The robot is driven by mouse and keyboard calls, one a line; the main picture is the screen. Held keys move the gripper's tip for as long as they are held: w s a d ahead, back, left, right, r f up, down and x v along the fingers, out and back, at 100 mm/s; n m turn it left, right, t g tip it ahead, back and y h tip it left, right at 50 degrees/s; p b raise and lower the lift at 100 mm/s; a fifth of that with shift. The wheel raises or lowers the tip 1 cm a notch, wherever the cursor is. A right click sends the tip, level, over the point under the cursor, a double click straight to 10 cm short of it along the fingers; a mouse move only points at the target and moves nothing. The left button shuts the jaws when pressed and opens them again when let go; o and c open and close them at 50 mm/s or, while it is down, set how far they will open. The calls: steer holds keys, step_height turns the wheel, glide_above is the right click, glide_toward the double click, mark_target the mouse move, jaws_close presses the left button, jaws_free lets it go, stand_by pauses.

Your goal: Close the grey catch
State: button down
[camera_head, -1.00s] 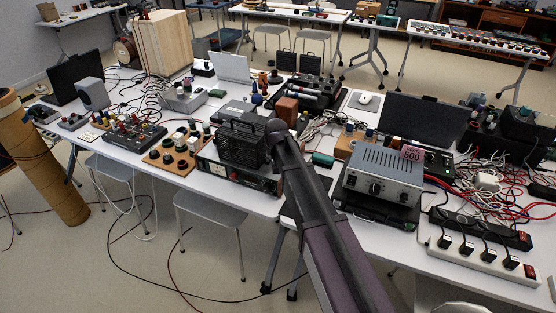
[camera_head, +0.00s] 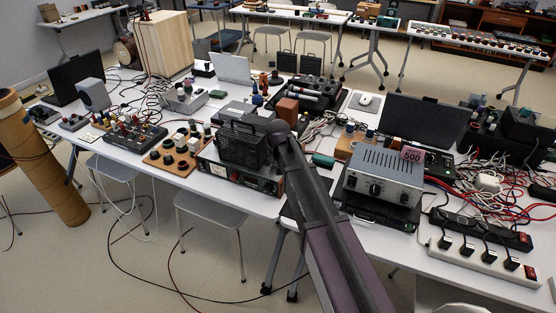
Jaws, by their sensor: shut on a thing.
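My arm reaches from the bottom of the head view to the middle of the near table, and its far joint is beside a black case with a top handle (camera_head: 240,146). The case stands on a dark instrument with a lit front panel (camera_head: 238,177). My gripper cannot be made out; it seems hidden behind the arm's end or the case. I cannot pick out a grey catch at this size; if it is on the case, it is too small or covered.
A grey metal unit (camera_head: 383,172) marked 500 stands right of my arm. A white power strip (camera_head: 470,257) and tangled cables lie farther right. A wooden board with knobs (camera_head: 174,156) is at the left. A brown block (camera_head: 287,109) stands just behind the arm's end.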

steer(key=n+y, duration=0.1)
steer(key=n, duration=0.2)
steer(key=n+g+y, duration=0.1)
steer(key=n, duration=0.2)
steer(key=shift+w, duration=0.1)
steer(key=n+g, duration=0.1)
steer(key=n, duration=0.2)
steer(key=shift+y, duration=0.4)
steer(key=shift+n+g, duration=0.5)
steer(key=shift+n, duration=0.6)
steer(key=c, duration=0.7)
jaws_free()
steer(key=shift+a, duration=0.1)
steer(key=shift+r, duration=0.1)
